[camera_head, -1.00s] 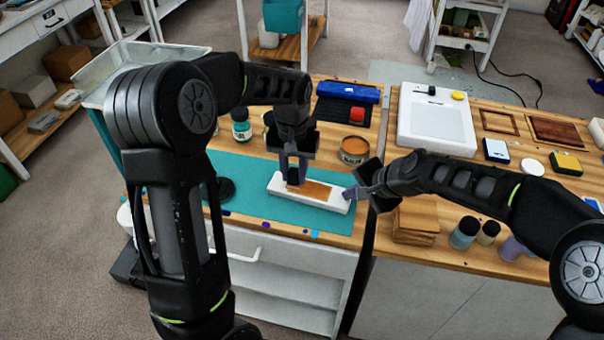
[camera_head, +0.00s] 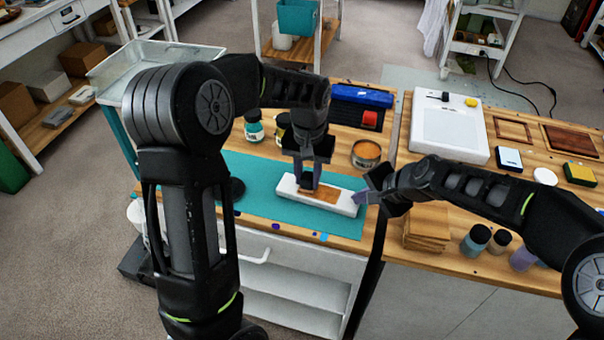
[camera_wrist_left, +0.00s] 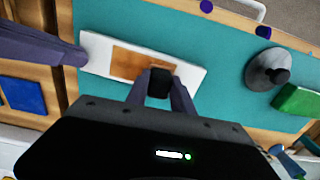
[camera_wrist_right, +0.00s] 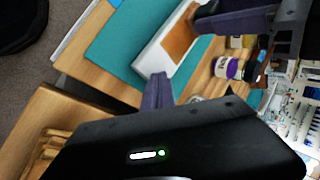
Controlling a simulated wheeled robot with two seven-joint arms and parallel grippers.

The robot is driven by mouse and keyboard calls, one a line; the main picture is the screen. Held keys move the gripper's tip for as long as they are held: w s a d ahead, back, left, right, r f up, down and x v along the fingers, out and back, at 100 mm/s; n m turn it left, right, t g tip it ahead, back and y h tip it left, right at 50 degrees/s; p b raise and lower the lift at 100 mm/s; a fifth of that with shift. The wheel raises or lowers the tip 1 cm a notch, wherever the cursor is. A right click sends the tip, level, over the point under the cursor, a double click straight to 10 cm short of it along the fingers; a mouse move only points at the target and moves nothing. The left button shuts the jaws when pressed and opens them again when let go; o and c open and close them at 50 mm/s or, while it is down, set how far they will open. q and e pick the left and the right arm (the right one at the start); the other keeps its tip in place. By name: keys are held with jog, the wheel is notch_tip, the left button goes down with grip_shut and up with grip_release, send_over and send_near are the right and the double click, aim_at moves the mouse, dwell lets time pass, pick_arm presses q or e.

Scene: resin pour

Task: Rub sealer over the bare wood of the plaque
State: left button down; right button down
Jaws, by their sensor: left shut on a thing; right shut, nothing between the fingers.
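The plaque (camera_head: 345,203) is a long white block with a brown wood patch (camera_head: 322,196) in its top, lying on a teal mat (camera_head: 255,172). It also shows in the left wrist view (camera_wrist_left: 97,55) and the right wrist view (camera_wrist_right: 158,52). My left gripper (camera_head: 307,178) is shut on a small dark pad (camera_wrist_left: 160,83), over the wood patch near its edge; I cannot tell whether the pad touches. The pad and fingers hide part of the patch. My right gripper (camera_head: 362,197) is shut and empty, its fingertips at the plaque's right end.
An open tin (camera_head: 366,153) with orange-brown contents stands behind the plaque. Jars (camera_head: 254,126) stand at the back left. Stacked wood boards (camera_head: 427,226) and bottles (camera_head: 475,240) are below my right arm. A round dark object (camera_wrist_left: 268,70) sits on the mat.

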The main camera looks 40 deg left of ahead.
pick_arm(q)
jog(key=shift+w+d, duration=0.2)
jog(key=shift+d, duration=0.35)
jog(key=shift+w+d, duration=0.15)
jog(key=shift+d, duration=0.4)
pick_arm(e)
jog(key=shift+f, duration=0.1)
pick_arm(q)
jog(key=shift+d, duration=0.15)
jog(key=shift+w+d, duration=0.2)
jog(key=shift+d, duration=0.6)
jog(key=shift+w+d, duration=0.2)
jog(key=shift+d, duration=0.6)
jog(key=shift+d+f, duration=0.1)
jog(key=shift+d, duration=0.05)
